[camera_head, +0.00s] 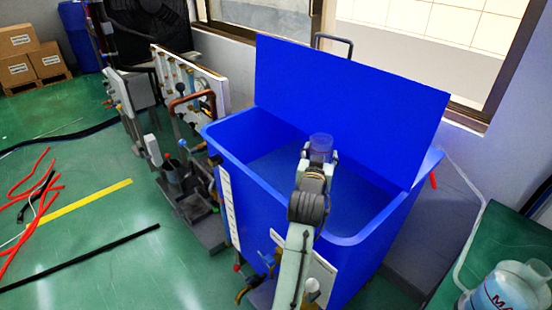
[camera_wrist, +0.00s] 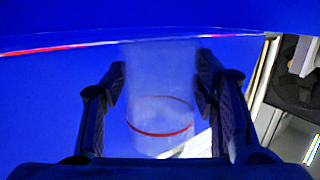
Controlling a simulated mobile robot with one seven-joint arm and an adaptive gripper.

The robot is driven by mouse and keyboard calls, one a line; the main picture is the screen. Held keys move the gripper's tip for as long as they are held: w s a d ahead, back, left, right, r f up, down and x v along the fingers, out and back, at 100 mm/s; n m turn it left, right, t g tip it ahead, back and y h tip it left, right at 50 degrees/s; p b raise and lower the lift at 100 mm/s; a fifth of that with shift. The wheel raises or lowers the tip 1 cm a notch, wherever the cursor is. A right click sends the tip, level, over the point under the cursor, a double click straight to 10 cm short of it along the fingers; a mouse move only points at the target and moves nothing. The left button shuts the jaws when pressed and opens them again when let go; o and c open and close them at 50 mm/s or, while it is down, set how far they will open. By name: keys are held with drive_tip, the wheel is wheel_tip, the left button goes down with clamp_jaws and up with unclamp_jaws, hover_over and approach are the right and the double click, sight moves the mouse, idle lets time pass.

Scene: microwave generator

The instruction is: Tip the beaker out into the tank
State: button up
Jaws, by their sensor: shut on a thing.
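The beaker (camera_head: 321,143) is a clear cylinder that looks bluish in the head view. In the wrist view the beaker (camera_wrist: 160,110) is see-through with a red ring, and it sits between the two dark fingers. My gripper (camera_head: 319,158) is shut on it, and the fingers also show in the wrist view (camera_wrist: 160,88). In the head view the beaker is over the open blue tank (camera_head: 228,140) and looks roughly upright. The tank's blue lid (camera_head: 345,105) stands raised behind it. I cannot tell whether the beaker holds liquid.
Panels with pipes and valves (camera_head: 190,85) stand left of the tank. Red hoses (camera_head: 30,190) lie on the green floor at left. A labelled clear container (camera_head: 505,290) stands at the lower right. Cardboard boxes (camera_head: 32,55) are at the far left.

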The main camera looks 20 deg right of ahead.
sight(323, 135)
wheel_tip(323, 135, up, 3)
drive_tip(key=p, duration=0.2)
drive_tip(key=shift+r+p, duration=0.15)
drive_tip(key=shift+p, duration=0.25)
drive_tip(key=shift+r, duration=0.9)
